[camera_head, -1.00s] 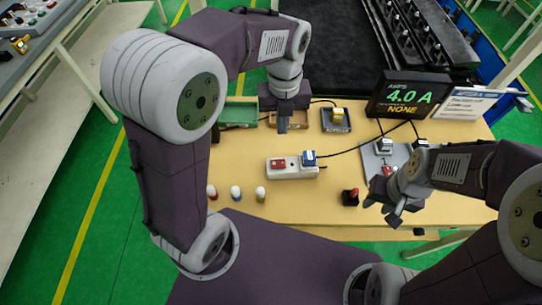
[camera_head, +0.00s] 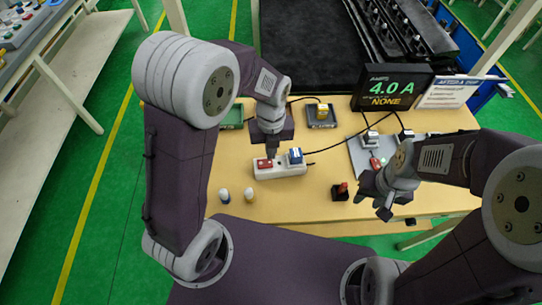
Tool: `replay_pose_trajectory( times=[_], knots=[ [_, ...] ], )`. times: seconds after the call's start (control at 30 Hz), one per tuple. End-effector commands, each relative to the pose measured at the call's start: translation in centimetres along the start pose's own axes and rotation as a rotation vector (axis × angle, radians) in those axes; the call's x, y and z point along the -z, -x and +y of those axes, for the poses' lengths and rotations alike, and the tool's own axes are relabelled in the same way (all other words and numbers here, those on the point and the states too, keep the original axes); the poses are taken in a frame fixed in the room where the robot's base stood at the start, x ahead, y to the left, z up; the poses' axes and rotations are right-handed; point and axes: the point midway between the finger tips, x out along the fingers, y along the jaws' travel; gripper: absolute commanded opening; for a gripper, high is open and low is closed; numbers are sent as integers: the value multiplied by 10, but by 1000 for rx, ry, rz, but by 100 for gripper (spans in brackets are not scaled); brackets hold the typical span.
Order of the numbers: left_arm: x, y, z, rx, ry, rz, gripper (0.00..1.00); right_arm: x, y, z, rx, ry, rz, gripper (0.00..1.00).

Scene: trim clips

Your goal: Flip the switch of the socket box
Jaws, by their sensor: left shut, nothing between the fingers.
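The white socket box (camera_head: 293,170) lies on the tan table (camera_head: 300,215). A red switch (camera_head: 262,163) is at its left end and a blue plug (camera_head: 295,156) sits at its right end. My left gripper (camera_head: 272,153) is shut and empty, pointing down at the box between the red switch and the blue plug. Its tip is very close to the switch; I cannot tell whether it touches. My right gripper (camera_head: 384,208) hangs over the table's front right, away from the box. I cannot tell whether its fingers are apart.
A display (camera_head: 391,88) reads 4.0 A and NONE. A tray with a yellow block (camera_head: 322,111) stands behind the box. A black item with a red top (camera_head: 340,191) and two small cylinders (camera_head: 237,195) are in front. A grey board (camera_head: 362,158) is at right.

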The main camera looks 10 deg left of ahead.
Motion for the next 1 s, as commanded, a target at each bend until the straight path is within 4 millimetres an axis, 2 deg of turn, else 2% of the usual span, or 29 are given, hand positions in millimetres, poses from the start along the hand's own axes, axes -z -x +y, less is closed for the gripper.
replay_pose_trajectory(
  times=[0.1, 0.27, 0.57, 0.7, 1.0],
  knots=[
    [1, -16, 1, -2, 0, 3, 0, 0, 0, 0, 0, 0, 0, 36],
    [0, -26, 0, 0, 0, 0, 0, 0, 0, 0, 0, 0, 0, 36],
    [0, -27, 0, 0, 0, -1, 0, 0, 0, 0, 0, 0, 0, 36],
    [1, -29, -1, -42, -2, 6, 0, 1, 9, 0, 0, 0, 1, 36],
    [0, -29, 1, -38, 1, 4, 0, 1, 7, 0, 0, 0, 0, 36]
  ],
)
